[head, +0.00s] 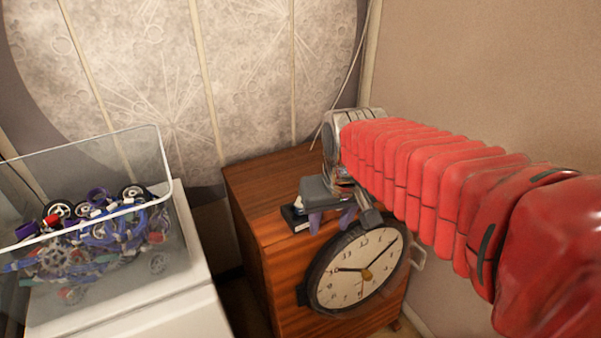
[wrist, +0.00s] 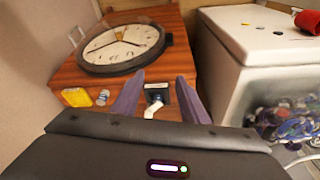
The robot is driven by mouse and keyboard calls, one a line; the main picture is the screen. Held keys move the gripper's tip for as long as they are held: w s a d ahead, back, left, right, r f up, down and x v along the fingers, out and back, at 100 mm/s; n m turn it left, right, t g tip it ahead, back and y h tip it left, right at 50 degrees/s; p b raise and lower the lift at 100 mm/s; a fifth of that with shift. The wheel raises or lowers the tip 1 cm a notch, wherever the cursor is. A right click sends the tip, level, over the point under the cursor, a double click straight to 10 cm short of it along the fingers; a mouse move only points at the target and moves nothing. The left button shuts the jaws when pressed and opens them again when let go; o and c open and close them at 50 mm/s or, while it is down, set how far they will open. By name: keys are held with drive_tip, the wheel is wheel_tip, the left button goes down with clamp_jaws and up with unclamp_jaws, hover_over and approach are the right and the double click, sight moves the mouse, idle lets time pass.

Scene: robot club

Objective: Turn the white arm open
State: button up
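The white arm (wrist: 152,109) is a short bent white piece on a small dark fitting (wrist: 158,92) on the wooden cabinet, seen in the wrist view. My gripper (wrist: 160,77) has its two purple fingers apart, one in view on each side of the fitting and white arm. Nothing is held between them, and I cannot tell whether they touch the fitting. In the head view my gripper (head: 331,225) hangs over the cabinet beside the clock. A black piece with some white (head: 294,216) shows just left of it; the white arm itself is not clear there.
A round clock (head: 354,268) is on the wooden cabinet (head: 283,262). The wrist view shows a yellow item (wrist: 77,97) and a silver knob (wrist: 103,97) near it. A clear bin (head: 168,185) of coloured parts stands on a white unit (head: 185,310) at left. A wall is at right.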

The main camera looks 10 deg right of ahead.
drive_tip(key=w+f+n+g, duration=0.1)
drive_tip(key=w+n+g, duration=0.15)
drive_tip(key=w, duration=1.95)
drive_tip(key=shift+n+g, duration=0.25)
drive_tip(key=w+r, duration=0.2)
drive_tip(key=r, duration=0.1)
drive_tip(key=w+d+r, duration=0.1)
drive_tip(key=shift+r, duration=0.3)
wheel_tip(320, 180, down, 14)
drive_tip(key=shift+r, duration=0.1)
drive_tip(key=shift+c, duration=0.6)
clamp_jaws()
